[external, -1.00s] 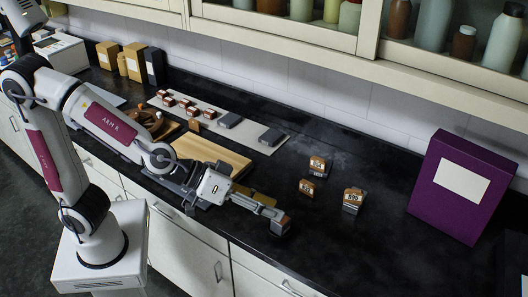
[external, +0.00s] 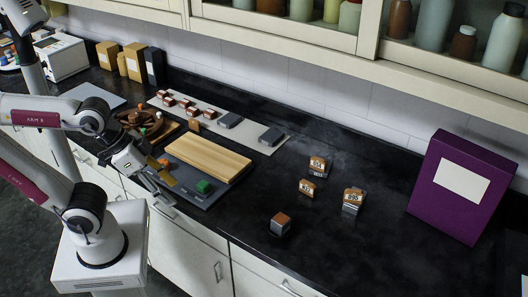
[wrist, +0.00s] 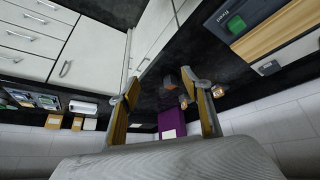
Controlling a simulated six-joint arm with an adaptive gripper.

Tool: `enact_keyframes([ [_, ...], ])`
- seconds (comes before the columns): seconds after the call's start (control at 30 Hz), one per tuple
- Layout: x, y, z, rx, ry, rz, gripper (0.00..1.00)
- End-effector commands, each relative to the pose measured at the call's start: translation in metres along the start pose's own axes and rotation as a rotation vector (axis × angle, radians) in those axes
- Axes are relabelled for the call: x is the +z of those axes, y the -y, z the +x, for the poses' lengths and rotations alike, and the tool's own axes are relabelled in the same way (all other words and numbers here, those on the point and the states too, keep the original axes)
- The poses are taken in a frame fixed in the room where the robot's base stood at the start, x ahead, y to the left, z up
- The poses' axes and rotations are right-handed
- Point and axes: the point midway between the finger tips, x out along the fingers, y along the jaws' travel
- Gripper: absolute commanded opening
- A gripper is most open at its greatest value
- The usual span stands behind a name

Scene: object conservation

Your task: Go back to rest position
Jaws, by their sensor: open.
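My gripper (external: 167,192) hangs at the counter's front edge, left of the grey tray, with its fingers apart and nothing between them. In the wrist view my gripper (wrist: 160,92) shows two gold-padded fingers spread wide. A small grey block with a brown top (external: 280,224) stands alone on the black counter near the front edge, well away from my gripper. Three labelled brown-and-grey blocks, one at the back (external: 318,166), one in the middle (external: 306,187) and one at the right (external: 353,200), stand behind it.
A wooden board (external: 208,158) and a green block (external: 204,187) lie on the grey tray (external: 195,199). A pale strip (external: 258,139) behind holds several small blocks and grey pieces. A purple box (external: 465,188) stands at the right. Cabinets hang above; the counter's front right is clear.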

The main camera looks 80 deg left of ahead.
Motion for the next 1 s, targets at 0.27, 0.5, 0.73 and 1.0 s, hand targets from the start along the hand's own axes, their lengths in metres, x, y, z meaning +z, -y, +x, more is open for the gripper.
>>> enact_keyframes([
  [0.27,0.024,0.019,-0.008,-0.061,0.046,-0.002,0.48],
  [0.5,0.023,0.019,-0.008,-0.060,0.046,-0.001,0.48],
  [0.73,0.023,0.018,-0.008,-0.060,0.046,-0.001,0.48],
  [1.0,0.023,0.018,-0.008,-0.060,0.046,-0.001,0.48],
])
